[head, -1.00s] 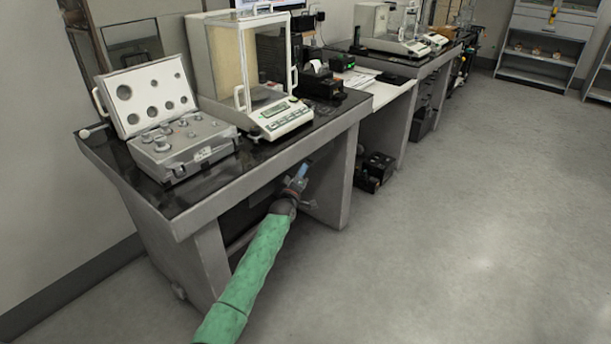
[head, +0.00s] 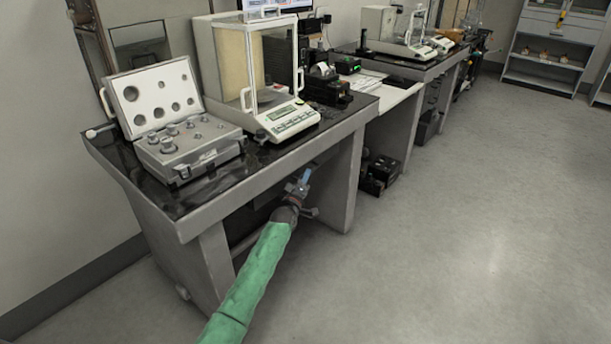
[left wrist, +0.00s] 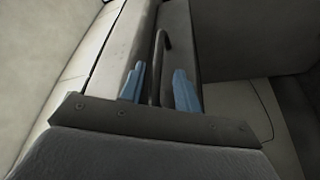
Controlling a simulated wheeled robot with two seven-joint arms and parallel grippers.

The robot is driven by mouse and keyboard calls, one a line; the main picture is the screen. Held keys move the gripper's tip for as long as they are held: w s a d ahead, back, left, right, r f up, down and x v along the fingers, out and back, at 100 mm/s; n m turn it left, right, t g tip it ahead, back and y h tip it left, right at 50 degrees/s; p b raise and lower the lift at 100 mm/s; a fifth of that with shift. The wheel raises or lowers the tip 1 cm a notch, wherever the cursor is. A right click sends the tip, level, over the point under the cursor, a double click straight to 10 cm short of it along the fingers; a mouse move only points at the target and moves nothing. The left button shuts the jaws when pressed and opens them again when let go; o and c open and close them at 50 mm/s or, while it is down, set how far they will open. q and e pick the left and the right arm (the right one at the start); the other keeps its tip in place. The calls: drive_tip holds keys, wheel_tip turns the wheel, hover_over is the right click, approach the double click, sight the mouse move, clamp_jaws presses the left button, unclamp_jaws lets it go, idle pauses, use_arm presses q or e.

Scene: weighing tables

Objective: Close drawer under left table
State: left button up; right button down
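The left table (head: 262,178) is a grey frame with a dark top. My left gripper (head: 304,180) is under the table's front edge, near the right leg. In the left wrist view its two blue fingertips (left wrist: 160,88) are apart, with a thin dark bar handle (left wrist: 160,50) between them. The handle runs along a grey panel (left wrist: 178,22), which looks like the drawer front. I cannot tell whether the fingers touch the handle. My right gripper is not in view.
A weight case (head: 190,158) with its lid up and a balance (head: 290,118) stand on the left table. A black box (head: 380,172) sits on the floor to the right of the table. The floor (head: 480,230) in front and to the right is clear.

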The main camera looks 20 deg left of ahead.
use_arm(q)
drive_tip(key=v, duration=0.5)
drive_tip(key=shift+s+d+r, duration=0.1)
drive_tip(key=shift+s+d, duration=0.05)
drive_tip(key=shift+s, duration=0.2)
